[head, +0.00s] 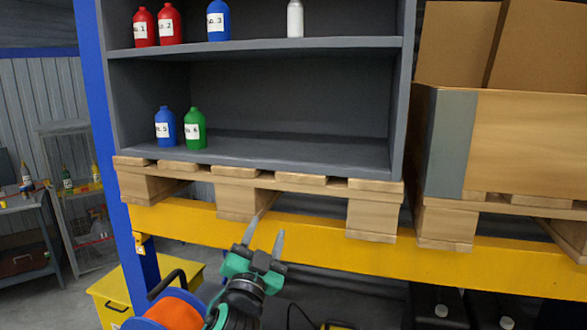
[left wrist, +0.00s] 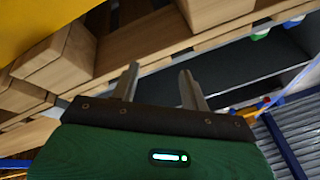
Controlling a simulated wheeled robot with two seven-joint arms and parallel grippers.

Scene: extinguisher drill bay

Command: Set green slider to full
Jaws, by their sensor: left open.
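I see no green slider in either view. My left gripper (head: 266,224) is open and empty, pointing up in front of the yellow beam and the wooden pallet under the shelf unit. In the left wrist view its two fingers (left wrist: 159,72) stand apart with nothing between them. A green bottle (head: 195,130) with a white label stands on the lower shelf, up and left of the gripper, well apart from it. My right gripper is not in view.
A blue bottle (head: 165,127) stands beside the green one. Red bottles (head: 169,24), a blue bottle (head: 218,20) and a silver bottle (head: 295,18) stand on the upper shelf. The yellow beam (head: 330,250) runs across below. A large box (head: 520,140) stands right. The lower shelf's right side is clear.

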